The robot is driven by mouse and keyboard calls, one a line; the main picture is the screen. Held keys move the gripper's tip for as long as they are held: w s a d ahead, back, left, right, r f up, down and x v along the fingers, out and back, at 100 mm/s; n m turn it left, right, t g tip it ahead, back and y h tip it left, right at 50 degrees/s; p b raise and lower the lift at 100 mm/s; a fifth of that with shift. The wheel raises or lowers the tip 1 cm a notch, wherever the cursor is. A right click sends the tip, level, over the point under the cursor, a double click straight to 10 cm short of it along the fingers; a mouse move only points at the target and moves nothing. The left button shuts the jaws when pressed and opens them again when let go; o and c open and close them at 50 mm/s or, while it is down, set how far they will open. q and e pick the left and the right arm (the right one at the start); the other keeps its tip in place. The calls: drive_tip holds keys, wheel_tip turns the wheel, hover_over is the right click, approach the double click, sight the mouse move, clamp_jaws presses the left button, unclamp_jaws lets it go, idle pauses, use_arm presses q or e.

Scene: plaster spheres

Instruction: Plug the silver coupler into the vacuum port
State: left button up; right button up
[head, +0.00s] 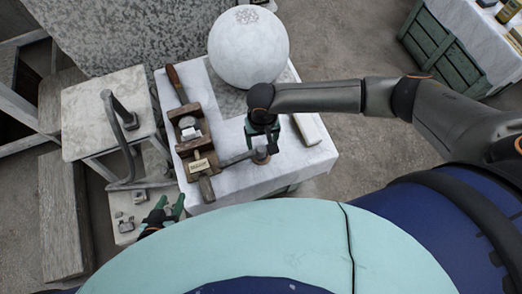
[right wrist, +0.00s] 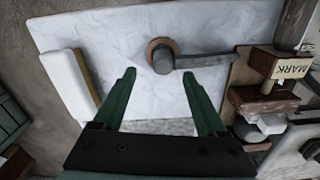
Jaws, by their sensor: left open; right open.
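A grey round fitting (right wrist: 162,60) with a grey bar or hose running off to the right stands at a brown ring (right wrist: 151,46) on the white cloth-covered table; I cannot tell for certain whether these are the silver coupler and the vacuum port. In the head view the brown ring (head: 261,157) is near the table's front edge, with the grey bar (head: 238,158) leading left from it. My right gripper (head: 272,133) points down beside the ring; in the right wrist view its open fingers (right wrist: 160,75) are empty, short of the fitting. My left gripper (head: 172,207) is open and empty, left of the table.
A large white sphere (head: 248,47) is at the table's back. A wooden clamp-like tool (head: 188,125) with a MARK label (head: 199,166) lies left of the ring. A white block (head: 307,129) lies right. A bent grey tube (head: 127,150) stands by a stool (head: 85,115). A green crate (head: 440,48) is far right.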

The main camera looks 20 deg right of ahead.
sight(261, 149)
drive_tip(key=f, duration=0.2)
drive_tip(key=f+b, duration=0.1)
drive_tip(key=f, duration=0.2)
drive_tip(key=shift+s+a+f, duration=0.15)
drive_tip(key=shift+a+f, duration=0.05)
clamp_jaws()
idle(0.4)
